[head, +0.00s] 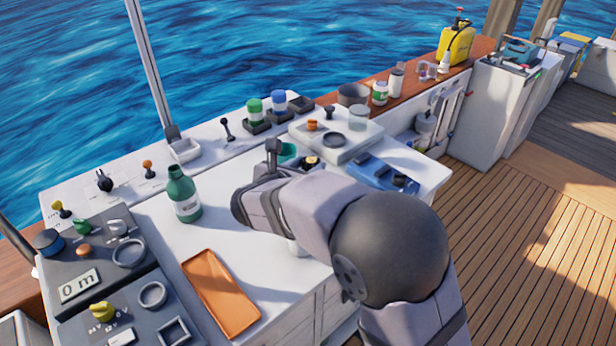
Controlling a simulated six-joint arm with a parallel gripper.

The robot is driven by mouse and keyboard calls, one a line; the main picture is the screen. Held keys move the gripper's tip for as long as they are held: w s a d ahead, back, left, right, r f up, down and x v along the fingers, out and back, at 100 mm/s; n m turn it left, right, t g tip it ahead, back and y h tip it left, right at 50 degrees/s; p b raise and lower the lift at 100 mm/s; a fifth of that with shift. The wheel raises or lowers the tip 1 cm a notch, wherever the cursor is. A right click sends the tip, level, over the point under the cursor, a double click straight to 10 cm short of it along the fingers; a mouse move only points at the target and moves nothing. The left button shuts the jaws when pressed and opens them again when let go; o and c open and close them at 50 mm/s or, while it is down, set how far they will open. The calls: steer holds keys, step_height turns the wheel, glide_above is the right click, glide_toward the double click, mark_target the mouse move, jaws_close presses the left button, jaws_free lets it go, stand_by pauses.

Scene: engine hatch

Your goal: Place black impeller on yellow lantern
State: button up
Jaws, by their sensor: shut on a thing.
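My gripper (254,200) is over the white worktop, right of the green bottle. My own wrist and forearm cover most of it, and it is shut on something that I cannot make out. A small dark upright piece (273,150) shows just beyond it; I cannot tell whether it is held. A black pronged piece (104,181), possibly the black impeller, stands on the white ledge at the left. A yellow body with a dark and red top (455,44), possibly the yellow lantern, stands on the far wooden rail.
A green bottle (184,194) and an orange tray (221,292) are on the white worktop (150,225). Grey consoles (100,265) with knobs are at left. Green-banded (255,109) and blue-banded (278,101) containers stand on the ledge. A blue case (374,172) lies beyond my arm.

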steer(key=shift+f, duration=1.7)
steer(key=shift+f, duration=0.1)
steer(key=o, duration=1)
steer(key=shift+o, duration=0.2)
steer(key=shift+r, duration=0.2)
steer(key=shift+s+a, duration=0.15)
steer(key=shift+s, duration=0.1)
steer(key=b+v, duration=0.1)
steer(key=v, duration=1)
steer(key=shift+s, duration=0.2)
